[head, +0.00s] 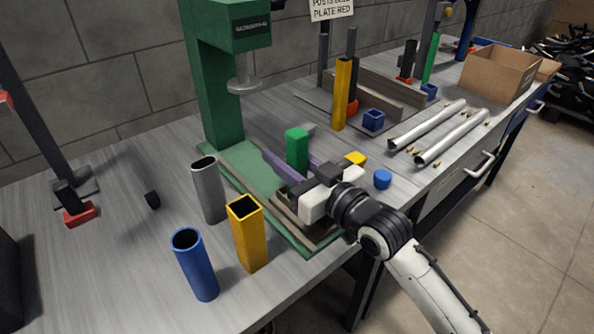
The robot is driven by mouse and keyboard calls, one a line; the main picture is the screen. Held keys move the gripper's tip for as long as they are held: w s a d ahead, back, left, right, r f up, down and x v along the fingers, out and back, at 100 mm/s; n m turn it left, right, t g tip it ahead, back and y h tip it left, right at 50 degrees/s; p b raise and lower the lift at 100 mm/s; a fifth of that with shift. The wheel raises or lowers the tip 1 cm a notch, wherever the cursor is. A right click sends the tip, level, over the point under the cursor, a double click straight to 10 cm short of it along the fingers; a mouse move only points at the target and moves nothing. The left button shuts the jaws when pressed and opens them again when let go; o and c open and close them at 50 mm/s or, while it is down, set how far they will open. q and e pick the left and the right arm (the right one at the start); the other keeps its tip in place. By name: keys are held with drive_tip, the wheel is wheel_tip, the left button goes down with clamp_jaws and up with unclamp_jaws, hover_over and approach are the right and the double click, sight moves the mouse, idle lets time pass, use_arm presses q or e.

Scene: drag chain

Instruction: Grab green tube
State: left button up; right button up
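The green tube (297,147) is short and square-looking, and stands upright on the base (254,170) of the green press. My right gripper (287,155) reaches in from the lower right, low over the press base. Its two purple fingers are spread apart, one on each side of the green tube. The tube's lower part is partly hidden behind the nearer finger, and I cannot tell whether either finger touches it. My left gripper is not in view.
A grey tube (209,190), a yellow square tube (247,233) and a blue tube (196,264) stand at the front left. The press column (210,80) rises behind. A blue cap (383,179), yellow piece (355,158), silver pipes (440,130) and cardboard box (497,72) lie to the right.

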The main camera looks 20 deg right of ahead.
clamp_jaws()
